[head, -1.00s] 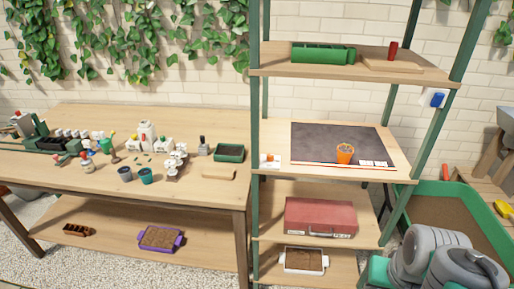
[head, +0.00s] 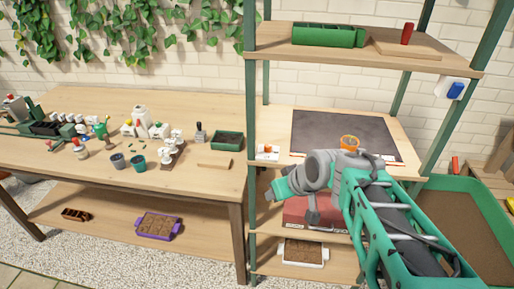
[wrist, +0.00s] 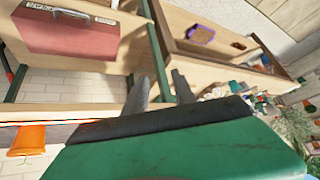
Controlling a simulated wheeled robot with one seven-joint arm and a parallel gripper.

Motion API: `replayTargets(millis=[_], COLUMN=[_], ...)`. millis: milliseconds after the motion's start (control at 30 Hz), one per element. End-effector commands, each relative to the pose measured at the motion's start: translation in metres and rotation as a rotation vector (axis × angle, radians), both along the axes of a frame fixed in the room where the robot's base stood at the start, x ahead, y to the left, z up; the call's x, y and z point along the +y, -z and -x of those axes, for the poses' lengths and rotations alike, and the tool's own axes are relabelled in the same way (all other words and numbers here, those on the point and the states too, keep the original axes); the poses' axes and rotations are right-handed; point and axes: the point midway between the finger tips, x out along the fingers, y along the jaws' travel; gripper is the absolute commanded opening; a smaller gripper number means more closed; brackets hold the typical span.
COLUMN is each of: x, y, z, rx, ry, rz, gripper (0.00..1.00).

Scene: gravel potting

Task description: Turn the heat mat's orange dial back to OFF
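The heat mat (head: 342,133) is a dark flat sheet on the middle shelf of the rack. A small white box (head: 267,153) with a tiny orange spot, apparently the dial, sits left of the mat by the green post. The dial's setting is too small to read. My gripper (wrist: 160,88) shows two dark fingers, spread apart with nothing between them, in the wrist view. The dial cannot be made out in the wrist view.
An orange pot (head: 349,142) stands at the mat's front edge; it also shows in the wrist view (wrist: 27,140). A red case (head: 300,213) lies on the shelf below, partly behind my arm. The rack's green post (head: 250,130) stands close left of the white box.

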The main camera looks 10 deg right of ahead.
Motion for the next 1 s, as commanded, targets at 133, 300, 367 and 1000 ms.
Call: replayTargets(millis=[133, 300, 367, 1000], x=[-0.026, -0.042, -0.038, -0.011], y=[-0.022, -0.052, -0.053, -0.027], z=[-0.077, -0.104, -0.11, -0.165], rx=[-0.336, -0.54, -0.549, -0.545], ry=[-0.118, -0.154, -0.159, -0.153], rz=[-0.11, -0.159, -0.162, -0.158], gripper=[0.32, 0.32, 0.32, 0.32])
